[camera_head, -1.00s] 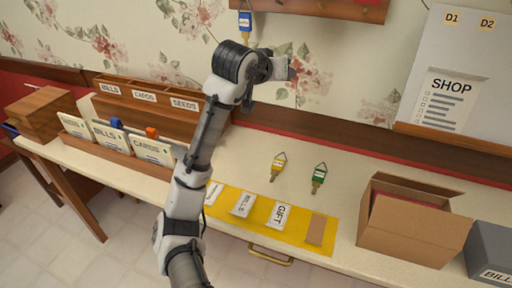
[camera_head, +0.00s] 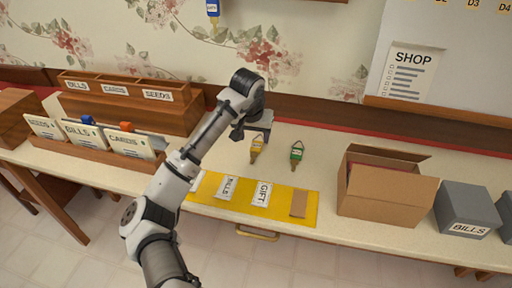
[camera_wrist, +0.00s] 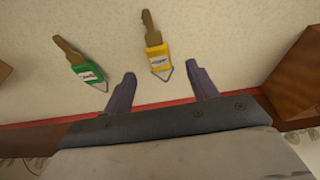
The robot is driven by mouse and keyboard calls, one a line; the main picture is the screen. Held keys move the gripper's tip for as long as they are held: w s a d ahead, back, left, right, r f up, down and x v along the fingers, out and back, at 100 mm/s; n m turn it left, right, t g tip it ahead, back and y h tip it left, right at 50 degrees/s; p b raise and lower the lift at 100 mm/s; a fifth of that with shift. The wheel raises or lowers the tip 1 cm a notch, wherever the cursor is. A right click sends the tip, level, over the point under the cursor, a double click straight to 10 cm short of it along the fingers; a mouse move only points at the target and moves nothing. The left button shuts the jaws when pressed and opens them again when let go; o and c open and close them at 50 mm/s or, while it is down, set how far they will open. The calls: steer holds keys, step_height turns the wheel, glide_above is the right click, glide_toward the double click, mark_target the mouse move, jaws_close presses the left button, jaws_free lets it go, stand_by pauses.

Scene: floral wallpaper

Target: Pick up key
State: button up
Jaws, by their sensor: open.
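A key with a yellow tag (camera_head: 257,144) lies on the cream counter, and it also shows in the wrist view (camera_wrist: 158,55). A key with a green tag (camera_head: 297,153) lies to its right in the head view, and to its left in the wrist view (camera_wrist: 87,72). A key with a blue tag (camera_head: 212,9) hangs high on the wall, cut off by the frame's top. My gripper (camera_wrist: 163,82) is open and empty. Its fingers point toward the yellow-tagged key, which appears between and beyond the fingertips. I see no contact.
A yellow mat (camera_head: 241,207) with labelled cards lies at the counter's front. An open cardboard box (camera_head: 380,205) and a grey BILLS box (camera_head: 467,210) stand right. A wooden sorter (camera_head: 130,110) and card rack (camera_head: 92,151) stand left. The wall rises behind the counter.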

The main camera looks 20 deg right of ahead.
mark_target(256, 146)
steer(key=shift+p+x, duration=0.75)
steer(key=shift+x, duration=1.85)
steer(key=shift+w+d, duration=0.1)
steer(key=shift+d, duration=0.1)
steer(key=c, duration=1.1)
steer(key=shift+o, duration=0.2)
step_height(256, 146, up, 10)
steer(key=b, duration=0.1)
steer(key=shift+b, duration=0.35)
